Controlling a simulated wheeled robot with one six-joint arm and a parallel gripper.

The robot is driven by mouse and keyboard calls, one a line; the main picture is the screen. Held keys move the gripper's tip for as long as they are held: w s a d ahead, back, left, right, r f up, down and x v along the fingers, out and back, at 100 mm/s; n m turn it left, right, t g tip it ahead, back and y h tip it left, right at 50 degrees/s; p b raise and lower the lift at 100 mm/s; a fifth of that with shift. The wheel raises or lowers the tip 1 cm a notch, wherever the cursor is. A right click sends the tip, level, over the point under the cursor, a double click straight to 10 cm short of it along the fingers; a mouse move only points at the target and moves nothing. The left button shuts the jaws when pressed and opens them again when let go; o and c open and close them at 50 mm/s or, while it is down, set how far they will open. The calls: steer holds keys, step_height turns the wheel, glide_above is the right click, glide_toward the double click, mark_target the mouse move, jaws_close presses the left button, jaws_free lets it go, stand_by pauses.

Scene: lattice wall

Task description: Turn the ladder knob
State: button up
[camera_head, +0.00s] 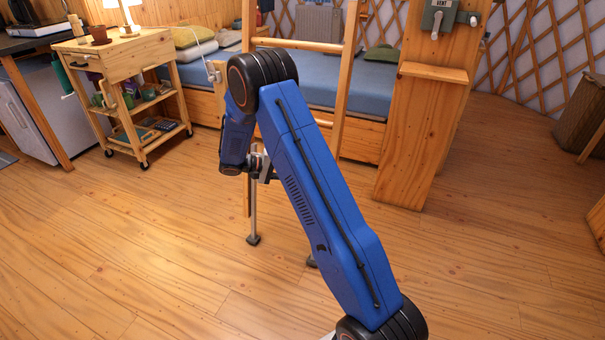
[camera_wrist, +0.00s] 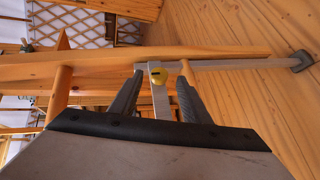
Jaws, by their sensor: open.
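The wooden ladder (camera_head: 347,75) leans against the bed, and my arm covers much of it in the head view. In the wrist view its rail (camera_wrist: 220,52) runs across the picture, with a grey metal leg and foot (camera_wrist: 300,62) extending right. In the head view my gripper (camera_head: 262,167) is at the ladder's lower part, and the knob is hidden.
A wooden cart (camera_head: 125,65) with a lamp and shelved items stands at the left. The bed (camera_head: 310,78) is behind the ladder. A wooden post (camera_head: 425,125) with a grey vent box (camera_head: 438,18) stands to the right. The front floor (camera_head: 120,250) is clear.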

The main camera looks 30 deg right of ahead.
steer(key=v, duration=1.4)
steer(key=shift+a, duration=0.15)
steer(key=shift+r, duration=0.15)
steer(key=s+d+r+n+t+y, duration=0.15)
steer(key=s+r+y, duration=0.25)
steer(key=s+r, duration=0.5)
steer(key=s+d+r+t+y, duration=0.1)
steer(key=s+d+r+y, duration=0.15)
steer(key=s+r, duration=0.75)
steer(key=s+a+n+t+y, duration=0.1)
steer(key=s+a+t+y, duration=0.2)
steer(key=s, duration=1)
steer(key=s+a+n+t+y, duration=0.1)
steer(key=s+t+y, duration=0.3)
steer(key=s, duration=1)
steer(key=shift+a, duration=0.9)
